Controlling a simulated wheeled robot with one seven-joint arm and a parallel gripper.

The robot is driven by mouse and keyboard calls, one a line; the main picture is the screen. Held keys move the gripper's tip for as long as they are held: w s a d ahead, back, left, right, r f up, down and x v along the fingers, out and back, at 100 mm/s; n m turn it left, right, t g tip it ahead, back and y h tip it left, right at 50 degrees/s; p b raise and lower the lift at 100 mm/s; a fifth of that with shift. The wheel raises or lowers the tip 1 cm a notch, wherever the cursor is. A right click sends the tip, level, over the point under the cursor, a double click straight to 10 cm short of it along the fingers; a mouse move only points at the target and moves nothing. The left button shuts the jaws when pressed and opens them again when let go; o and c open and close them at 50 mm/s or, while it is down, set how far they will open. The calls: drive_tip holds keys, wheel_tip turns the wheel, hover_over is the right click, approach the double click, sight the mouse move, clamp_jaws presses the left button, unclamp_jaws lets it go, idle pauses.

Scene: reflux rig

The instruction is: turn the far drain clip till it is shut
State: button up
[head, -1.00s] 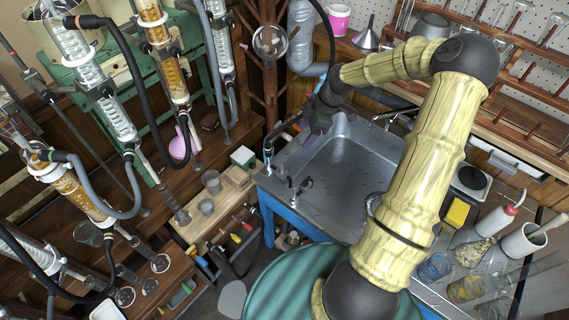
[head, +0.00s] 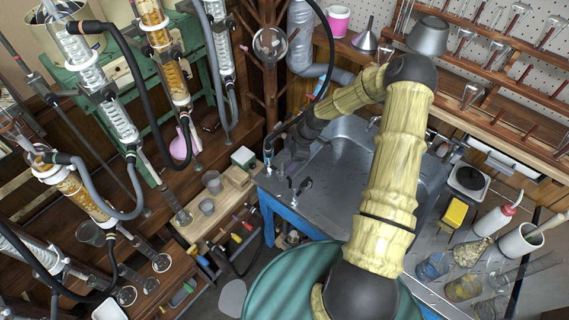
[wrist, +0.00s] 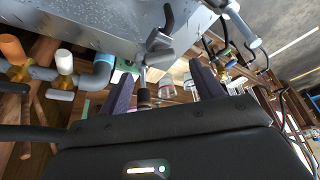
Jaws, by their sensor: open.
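In the wrist view a grey clip-like lever (wrist: 158,46) with a dark hooked part stands at the sink's edge, ahead of the gap between my fingers. I take it for the far drain clip, but its turn angle is unclear. A small dark fitting (head: 305,184) shows at the sink's left edge in the head view; I cannot tell whether it is the same part. My gripper (head: 288,168) is over the sink's left rim, close to these fittings. In the wrist view my gripper (wrist: 164,84) has its two purple fingers apart, with nothing held between them.
The metal sink (head: 345,150) lies beside my gripper. A low wooden stand with cups (head: 213,182) is to the left. A glass bulb (head: 270,42) hangs behind.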

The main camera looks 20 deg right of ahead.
sight(282, 169)
drive_tip(key=x, duration=0.4)
drive_tip(key=shift+f, duration=0.15)
drive_tip(key=c, duration=1)
